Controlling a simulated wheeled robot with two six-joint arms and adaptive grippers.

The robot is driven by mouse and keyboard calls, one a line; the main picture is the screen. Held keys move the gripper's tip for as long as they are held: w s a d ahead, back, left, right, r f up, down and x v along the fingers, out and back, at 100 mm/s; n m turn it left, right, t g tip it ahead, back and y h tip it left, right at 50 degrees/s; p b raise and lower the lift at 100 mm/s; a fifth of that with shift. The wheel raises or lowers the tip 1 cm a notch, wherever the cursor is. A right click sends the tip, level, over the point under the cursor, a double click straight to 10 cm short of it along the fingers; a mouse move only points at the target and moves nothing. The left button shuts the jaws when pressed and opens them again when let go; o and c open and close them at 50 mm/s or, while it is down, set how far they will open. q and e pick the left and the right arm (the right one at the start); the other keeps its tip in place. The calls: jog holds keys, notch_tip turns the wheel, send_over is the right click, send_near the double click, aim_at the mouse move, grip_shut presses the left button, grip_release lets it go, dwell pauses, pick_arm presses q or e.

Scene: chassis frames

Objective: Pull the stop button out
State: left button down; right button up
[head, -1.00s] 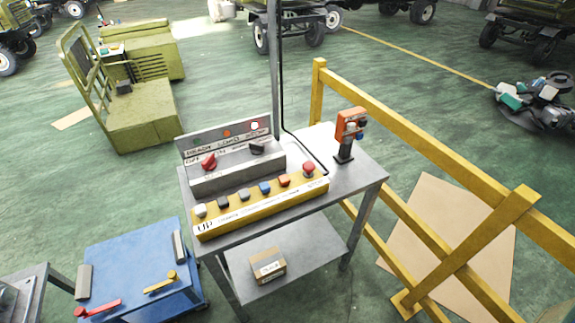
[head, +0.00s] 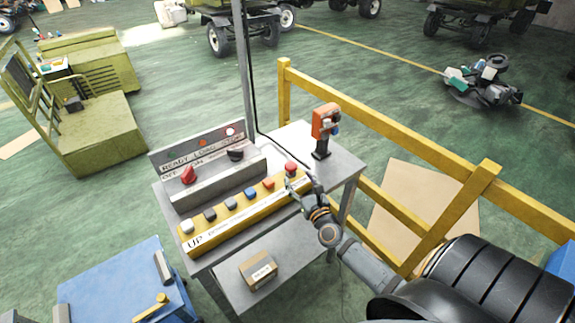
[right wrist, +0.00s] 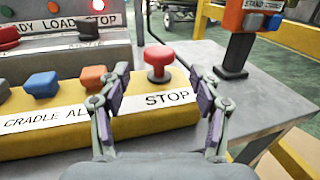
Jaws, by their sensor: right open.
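The stop button is a red mushroom-shaped knob (head: 291,167) at the right end of the yellow button panel (head: 222,222). In the right wrist view the red knob (right wrist: 159,58) stands above the label STOP, on a narrower red stem. My right gripper (head: 300,187) is at the panel's right end, close to the knob. In the right wrist view my right gripper (right wrist: 165,85) is open, its fingers apart on either side of the line to the knob, with nothing between the pads. The knob appears just beyond the fingertips. My left gripper is not in view.
Several other buttons, including an orange one (right wrist: 94,77) and a blue one (right wrist: 41,84), line the panel left of the knob. A grey switch box (head: 212,174) stands behind. An orange pendant (head: 325,121) stands on the grey table (head: 345,165). A yellow railing (head: 400,135) runs at right.

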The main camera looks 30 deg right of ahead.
aim_at(293, 171)
jog(key=w, duration=0.4)
jog(key=w+d, duration=0.1)
jog(key=w, duration=0.1)
jog(key=shift+w+f, duration=0.1)
jog(key=shift+w, duration=0.3)
jog(key=shift+w+d, duration=0.2)
jog(key=shift+w, duration=0.2)
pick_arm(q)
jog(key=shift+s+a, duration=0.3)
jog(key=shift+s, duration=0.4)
pick_arm(e)
jog(key=shift+c, duration=0.5)
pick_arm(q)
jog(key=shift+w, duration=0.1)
pick_arm(e)
grip_shut()
